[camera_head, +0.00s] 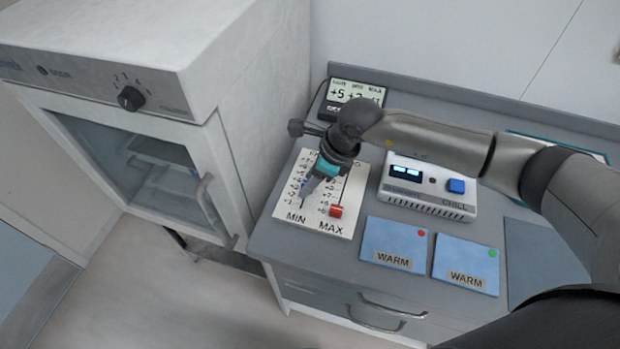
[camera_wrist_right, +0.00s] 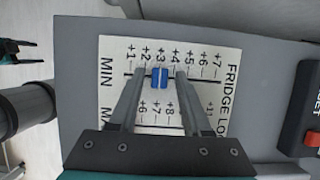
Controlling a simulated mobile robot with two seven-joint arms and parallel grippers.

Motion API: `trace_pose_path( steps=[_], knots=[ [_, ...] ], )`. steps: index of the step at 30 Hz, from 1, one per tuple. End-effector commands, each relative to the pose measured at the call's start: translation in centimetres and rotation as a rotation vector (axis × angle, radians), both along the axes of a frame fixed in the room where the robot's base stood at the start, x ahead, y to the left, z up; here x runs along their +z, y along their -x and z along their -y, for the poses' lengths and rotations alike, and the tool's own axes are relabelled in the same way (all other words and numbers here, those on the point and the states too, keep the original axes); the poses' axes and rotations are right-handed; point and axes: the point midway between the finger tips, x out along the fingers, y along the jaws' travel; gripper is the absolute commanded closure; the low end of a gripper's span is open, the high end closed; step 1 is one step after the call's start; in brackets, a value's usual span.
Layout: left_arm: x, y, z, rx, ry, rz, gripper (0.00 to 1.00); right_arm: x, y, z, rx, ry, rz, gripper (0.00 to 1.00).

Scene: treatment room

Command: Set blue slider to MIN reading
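The slider panel (camera_head: 350,190) is a white plate on the counter with MIN and MAX columns. In the right wrist view the blue slider (camera_wrist_right: 160,78) sits on the MIN scale, near the +3 mark. My right gripper (camera_wrist_right: 158,76) is open, one finger on each side of the blue slider; a gap shows on both sides. In the head view my right gripper (camera_head: 308,188) points down over the MIN column and largely hides the blue slider. The display (camera_head: 355,96) behind the panel shows several readings, partly covered by my arm. My left gripper (camera_wrist_right: 25,50) appears at the wrist view's left edge, fingers apart and empty.
A red slider (camera_head: 337,211) sits near the MAX label. A white CHILL box (camera_head: 425,190) with a blue button stands right of the panel. Two blue WARM cards (camera_head: 394,244) lie in front. A fridge (camera_head: 130,120) stands left of the counter.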

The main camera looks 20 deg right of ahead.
Motion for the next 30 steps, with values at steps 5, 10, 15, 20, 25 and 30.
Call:
trace_pose_path(
  steps=[5,10,15,20,25,30],
  knots=[
    [0.0,0.0,0.1,0.001,0.002,0.001,0.30,-0.1,0.0,0.0,0.000,0.000,-0.001,0.45],
    [0.0,0.0,0.2,0.001,0.002,0.001,0.30,0.2,0.1,0.1,0.000,-0.001,-0.001,0.45],
    [0.2,0.1,0.2,0.001,0.002,0.000,0.30,1.9,0.4,0.7,0.001,0.001,0.001,0.45],
    [0.4,0.2,0.2,0.000,0.002,-0.003,0.30,5.1,1.2,1.8,0.001,0.002,0.003,0.45],
    [0.4,0.3,0.2,0.000,0.002,-0.004,0.30,8.9,2.0,3.2,-0.001,0.002,0.003,0.45],
    [0.4,0.3,0.2,0.000,0.002,-0.005,0.30,12.0,2.7,4.2,0.001,0.002,0.003,0.45]
  ],
)
